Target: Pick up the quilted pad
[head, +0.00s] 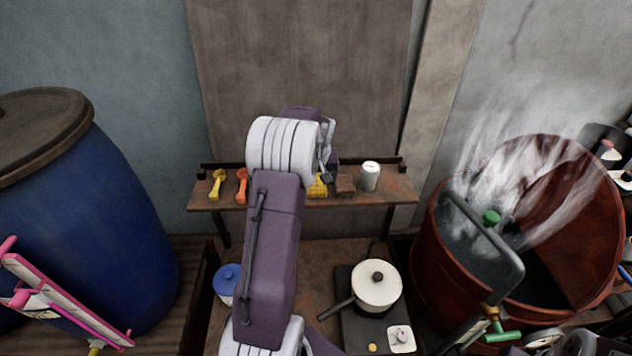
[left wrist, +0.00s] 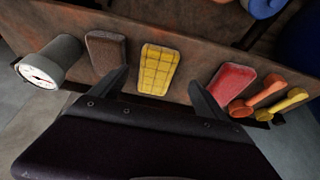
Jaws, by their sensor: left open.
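The quilted pad (head: 317,187) is yellow with a grid of stitched lines. It lies on the wall shelf, partly hidden behind my left arm in the head view. In the left wrist view the quilted pad (left wrist: 160,62) shows whole, centred just beyond my left gripper (left wrist: 159,77). The gripper's two fingers are apart with nothing between them, one toward each side of the pad. In the head view the left gripper (head: 328,150) is seen in part above the shelf. I cannot tell the exact gap to the pad. My right gripper does not show.
The shelf (head: 404,192) also holds a brown block (left wrist: 105,50), a red pad (left wrist: 230,88), a gauge cylinder (head: 370,176), an orange scoop (head: 242,185) and a yellow scoop (head: 217,183). Below are a cream pot (head: 377,292) and blue-lidded pot (head: 227,278). A steaming red vat (head: 440,270) stands right.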

